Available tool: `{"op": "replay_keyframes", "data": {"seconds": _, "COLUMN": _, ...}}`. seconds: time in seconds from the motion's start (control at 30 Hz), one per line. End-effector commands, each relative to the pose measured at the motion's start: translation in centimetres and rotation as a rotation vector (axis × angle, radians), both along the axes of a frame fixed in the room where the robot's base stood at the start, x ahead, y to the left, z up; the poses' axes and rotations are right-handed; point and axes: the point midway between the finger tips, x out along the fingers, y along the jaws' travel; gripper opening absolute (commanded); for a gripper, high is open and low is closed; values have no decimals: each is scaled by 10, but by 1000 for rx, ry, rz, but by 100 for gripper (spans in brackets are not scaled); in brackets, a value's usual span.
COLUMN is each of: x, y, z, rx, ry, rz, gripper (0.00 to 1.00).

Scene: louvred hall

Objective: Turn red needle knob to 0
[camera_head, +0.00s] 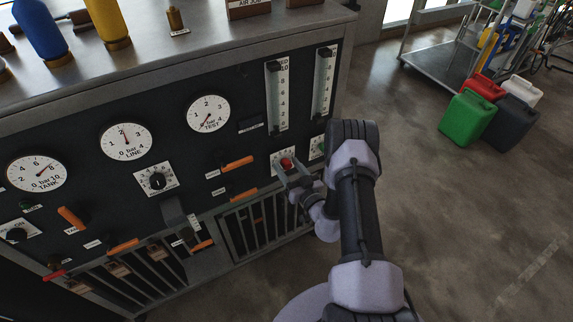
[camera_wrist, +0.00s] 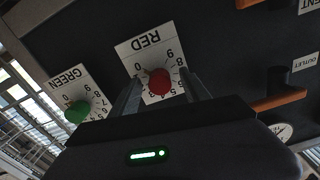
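The red needle knob (camera_head: 287,163) is on a white scale plate low on the right of the black panel. In the wrist view the red knob (camera_wrist: 159,83) sits on the plate marked RED (camera_wrist: 148,42), with digits around it and the 0 at its upper left. I cannot tell which digit the knob points at. My gripper (camera_head: 289,172) is at the knob in the head view. In the wrist view my gripper (camera_wrist: 161,88) has one finger on each side of the knob, with visible gaps. The fingers partly hide the scale.
A green knob (camera_wrist: 77,111) on a GREEN plate is beside the red one. Orange valve handles (camera_head: 238,162) stick out left of the red knob. Two flow tubes (camera_head: 277,95) rise above it. Floor right of the panel is open, with jerrycans (camera_head: 467,117) farther back.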

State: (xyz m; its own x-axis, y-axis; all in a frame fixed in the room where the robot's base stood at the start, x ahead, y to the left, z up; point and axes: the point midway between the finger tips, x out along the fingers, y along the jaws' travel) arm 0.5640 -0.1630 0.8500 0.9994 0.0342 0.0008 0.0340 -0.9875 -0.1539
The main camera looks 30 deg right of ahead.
Motion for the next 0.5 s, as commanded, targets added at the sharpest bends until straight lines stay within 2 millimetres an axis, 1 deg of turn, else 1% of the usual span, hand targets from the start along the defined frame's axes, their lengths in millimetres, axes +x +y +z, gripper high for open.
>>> {"op": "replay_keyframes", "data": {"seconds": 0.27, "x": -2, "y": 0, "z": 0, "rx": -1, "ry": 1, "rz": -1, "gripper": 54}}
{"op": "replay_keyframes", "data": {"seconds": 0.5, "x": -41, "y": -2, "z": 1, "rx": -1, "ry": 2, "rz": -2, "gripper": 54}}
